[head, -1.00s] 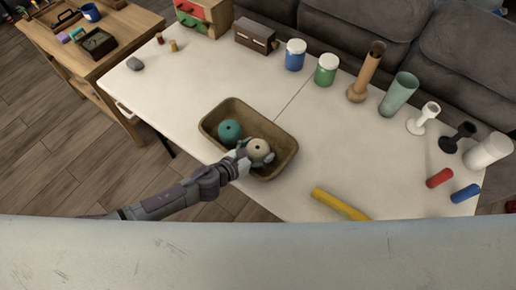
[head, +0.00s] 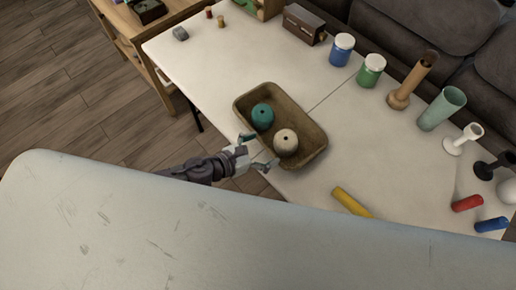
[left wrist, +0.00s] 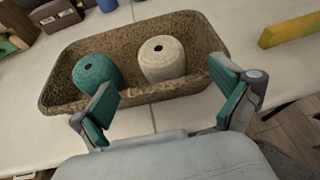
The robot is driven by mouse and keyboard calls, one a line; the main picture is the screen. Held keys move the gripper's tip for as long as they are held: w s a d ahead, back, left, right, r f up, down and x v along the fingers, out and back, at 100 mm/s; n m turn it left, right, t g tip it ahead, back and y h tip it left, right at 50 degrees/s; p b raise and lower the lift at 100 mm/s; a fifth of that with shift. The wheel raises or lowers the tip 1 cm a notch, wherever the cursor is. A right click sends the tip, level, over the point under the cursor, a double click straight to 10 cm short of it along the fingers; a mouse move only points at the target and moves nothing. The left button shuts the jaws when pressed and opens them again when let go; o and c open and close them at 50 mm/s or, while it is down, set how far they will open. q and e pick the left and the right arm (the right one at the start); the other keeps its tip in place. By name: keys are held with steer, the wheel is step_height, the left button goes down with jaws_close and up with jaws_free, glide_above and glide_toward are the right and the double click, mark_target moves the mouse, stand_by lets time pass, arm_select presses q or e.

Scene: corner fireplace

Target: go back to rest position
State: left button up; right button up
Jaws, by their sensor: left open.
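My left gripper (head: 262,152) is open and empty, just outside the near-left edge of a brown tray-like bin (head: 308,112) on the white table. The bin holds a teal yarn ball or spool (head: 262,116) and a cream one (head: 286,141), side by side. In the left wrist view the open fingers (left wrist: 170,108) are in front of the bin's near wall (left wrist: 150,108), with the teal spool (left wrist: 97,70) and the cream spool (left wrist: 162,58) beyond them. Nothing is between the fingers. My right gripper is in neither view.
A yellow bar (head: 351,202) lies right of the bin. Blue (head: 341,50) and green (head: 371,71) jars, a wooden vase (head: 411,82) and a green cup (head: 441,109) stand along the back. Red (head: 467,203) and blue (head: 491,225) cylinders lie at right.

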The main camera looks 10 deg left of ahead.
arm_select(q)
steer(key=a+r+n+t+y, duration=0.1)
steer(key=a+r+n+y, duration=0.25)
steer(key=n, duration=0.75)
steer(key=a+r+n+t+y, duration=0.1)
steer(key=a+r+n+y, duration=0.25)
steer(key=n, duration=0.75)
steer(key=s+a+f+n+g+y, duration=0.1)
steer(key=s+a+n+g, duration=0.3)
steer(key=s+n, duration=0.5)
steer(key=s+a+f+n+g+y, duration=0.1)
steer(key=s+a+n+g, duration=0.4)
steer(key=n, duration=0.6)
step_height(320, 180, down, 27)
steer(key=s+d, duration=0.2)
steer(key=s, duration=0.1)
steer(key=s+a+f+g, duration=0.1)
steer(key=s+a+f, duration=0.2)
steer(key=s+f, duration=1.2)
steer(key=shift+s+a+m+g, duration=0.15)
steer(key=shift+s+m+g, duration=0.2)
steer(key=shift+s, duration=0.2)
